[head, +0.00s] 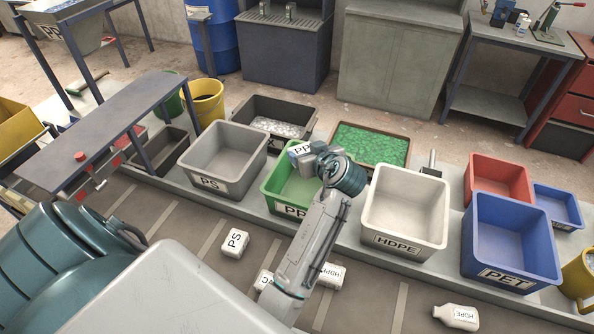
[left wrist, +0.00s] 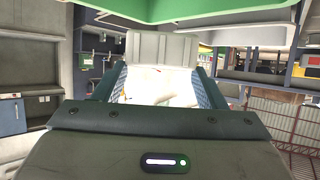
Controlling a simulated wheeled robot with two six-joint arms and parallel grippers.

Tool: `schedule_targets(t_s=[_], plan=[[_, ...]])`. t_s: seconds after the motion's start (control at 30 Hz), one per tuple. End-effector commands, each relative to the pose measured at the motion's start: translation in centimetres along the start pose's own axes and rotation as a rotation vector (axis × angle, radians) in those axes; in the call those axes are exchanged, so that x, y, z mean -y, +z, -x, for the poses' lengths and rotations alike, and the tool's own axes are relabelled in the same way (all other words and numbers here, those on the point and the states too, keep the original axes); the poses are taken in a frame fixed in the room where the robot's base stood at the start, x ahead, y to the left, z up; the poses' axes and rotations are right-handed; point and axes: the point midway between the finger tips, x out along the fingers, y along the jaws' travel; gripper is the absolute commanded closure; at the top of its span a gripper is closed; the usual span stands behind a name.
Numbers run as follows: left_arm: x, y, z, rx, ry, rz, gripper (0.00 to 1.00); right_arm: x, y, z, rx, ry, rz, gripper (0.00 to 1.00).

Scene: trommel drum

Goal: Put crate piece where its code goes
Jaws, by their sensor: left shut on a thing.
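My left gripper (head: 304,155) is shut on a white crate piece (head: 299,149) with a PP label, held up over the green PP bin (head: 271,195). In the left wrist view the piece (left wrist: 157,86) sits between the two blue-sided fingers (left wrist: 158,92). The gripper and forearm hide part of the bin's inside. The grey PS bin (head: 203,157) stands to its left, the white HDPE bin (head: 404,235) to its right and the blue PET bin (head: 511,255) farther right. My right gripper is not in view.
On the belt lie a PS piece (head: 235,242), an HDPE piece (head: 331,276), a partly hidden piece (head: 263,280) and an HDPE bottle (head: 457,317). Behind the bins are a tray of green bits (head: 371,145), a dark tray (head: 262,107) and a red bin (head: 499,172).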

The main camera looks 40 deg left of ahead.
Motion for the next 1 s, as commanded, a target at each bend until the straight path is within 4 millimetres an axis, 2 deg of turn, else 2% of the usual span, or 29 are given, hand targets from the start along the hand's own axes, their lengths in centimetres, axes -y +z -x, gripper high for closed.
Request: schedule_targets(t_s=[0.2, 0.3, 0.6, 0.93, 0.97, 1.0], plan=[[0.0, 1.3, -0.6, 0.001, 0.001, -0.001, 0.57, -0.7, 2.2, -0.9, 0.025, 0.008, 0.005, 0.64], [0.0, 2.3, -1.1, 0.0, 0.001, -0.001, 0.57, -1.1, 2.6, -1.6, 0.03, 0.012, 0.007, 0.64], [0.0, 5.2, -2.5, 0.001, 0.0, -0.001, 0.58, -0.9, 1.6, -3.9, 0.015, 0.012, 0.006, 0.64], [0.0, 5.4, -2.6, 0.0, 0.001, 0.0, 0.58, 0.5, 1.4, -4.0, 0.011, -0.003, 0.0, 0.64], [0.0, 5.4, -2.6, 0.0, 0.001, 0.0, 0.31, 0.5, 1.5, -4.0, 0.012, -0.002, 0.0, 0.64], [0.0, 5.4, -2.6, 0.0, 0.001, 0.0, 0.23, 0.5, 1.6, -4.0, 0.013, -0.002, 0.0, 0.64]])
